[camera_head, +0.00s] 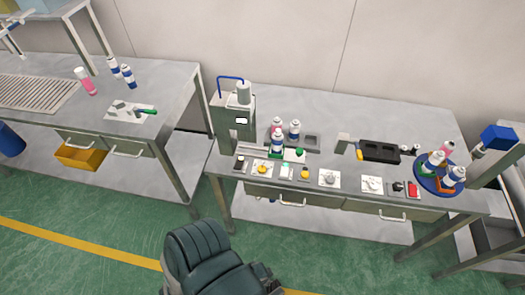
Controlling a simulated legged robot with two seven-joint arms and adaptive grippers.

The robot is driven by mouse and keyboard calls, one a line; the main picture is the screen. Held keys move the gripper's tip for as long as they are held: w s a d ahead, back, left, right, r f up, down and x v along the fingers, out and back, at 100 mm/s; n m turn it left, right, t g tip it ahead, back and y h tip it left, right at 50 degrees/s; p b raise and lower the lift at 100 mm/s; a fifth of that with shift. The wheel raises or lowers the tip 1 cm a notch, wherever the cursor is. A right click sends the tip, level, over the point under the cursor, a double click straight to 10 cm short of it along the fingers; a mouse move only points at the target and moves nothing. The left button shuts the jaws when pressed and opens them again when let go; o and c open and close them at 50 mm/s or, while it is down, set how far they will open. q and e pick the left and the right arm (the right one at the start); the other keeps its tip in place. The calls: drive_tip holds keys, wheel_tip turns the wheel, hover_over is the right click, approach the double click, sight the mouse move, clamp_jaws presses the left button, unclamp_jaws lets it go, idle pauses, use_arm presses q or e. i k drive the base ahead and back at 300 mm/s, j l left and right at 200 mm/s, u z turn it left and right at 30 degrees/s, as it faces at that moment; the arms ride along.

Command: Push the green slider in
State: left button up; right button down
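A crimping machine (232,122) with a grey column and a blue tube stands at the left end of the right-hand workbench. Just right of its base is a small pale slide with a green knob (300,153), which appears to be the green slider. A blue and white can (277,142) stands beside it, with green showing at its foot. The slider is too small to tell how far in it is. Neither of my grippers is in view.
The workbench (345,115) also holds a grey tray, a black block (379,151), small parts on white cards along its front edge, and a blue turntable (426,180) with cans.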

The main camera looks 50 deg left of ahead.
sight(298, 156)
drive_tip(key=u, duration=1.5)
